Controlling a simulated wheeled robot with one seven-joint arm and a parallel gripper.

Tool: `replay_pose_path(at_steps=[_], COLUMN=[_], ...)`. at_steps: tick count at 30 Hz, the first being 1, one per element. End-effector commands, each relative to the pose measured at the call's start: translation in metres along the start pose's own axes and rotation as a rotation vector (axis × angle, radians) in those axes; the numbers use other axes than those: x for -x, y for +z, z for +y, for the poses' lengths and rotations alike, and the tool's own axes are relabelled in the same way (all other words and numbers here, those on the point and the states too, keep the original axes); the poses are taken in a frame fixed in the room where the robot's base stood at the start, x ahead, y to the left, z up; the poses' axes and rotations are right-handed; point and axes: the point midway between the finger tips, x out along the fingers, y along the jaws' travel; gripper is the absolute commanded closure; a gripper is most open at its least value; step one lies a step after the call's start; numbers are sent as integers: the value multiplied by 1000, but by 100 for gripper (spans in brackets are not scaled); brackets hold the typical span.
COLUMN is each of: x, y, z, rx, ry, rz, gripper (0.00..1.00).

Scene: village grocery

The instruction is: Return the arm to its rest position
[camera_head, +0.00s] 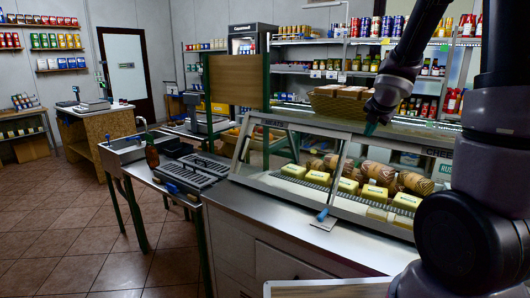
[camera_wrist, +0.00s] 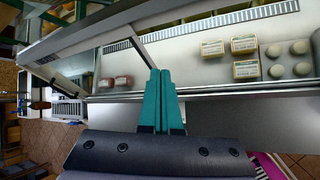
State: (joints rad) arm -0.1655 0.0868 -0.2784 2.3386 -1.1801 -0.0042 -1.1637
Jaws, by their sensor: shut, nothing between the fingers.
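My gripper (camera_head: 370,128) is at the end of my arm, which comes in from the upper right of the head view. It points down above the glass display case (camera_head: 290,185), apart from the goods inside. In the wrist view its teal fingers (camera_wrist: 160,78) lie together, shut and empty. A wicker basket (camera_head: 335,106) of brown packages stands just to the left of it on the case's top. My arm hides part of the right side of the head view.
Yellow blocks (camera_head: 374,192) and brown rolls (camera_head: 378,171) lie in the case. A metal counter (camera_head: 270,225) runs in front of it. The tiled floor (camera_head: 60,235) at lower left is clear.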

Motion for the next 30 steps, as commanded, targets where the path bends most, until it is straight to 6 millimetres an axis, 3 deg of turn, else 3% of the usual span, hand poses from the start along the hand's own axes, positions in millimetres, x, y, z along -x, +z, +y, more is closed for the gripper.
replay_pose_path(at_steps=[1, 3, 8, 12, 18, 24, 30], x=[26, 57, 128, 185, 249, 279, 282], y=[12, 21, 15, -17, -79, -115, -120], z=[0, -5, -22, -35, -38, -34, -33], rx=[-198, -498, -1175, -1741, -2369, -2643, -2678], ry=[4, 0, -9, -45, -176, -299, -323], rz=[-42, -82, -108, -57, 92, 193, 205], gripper=[100, 100, 100, 100, 100, 100, 100])
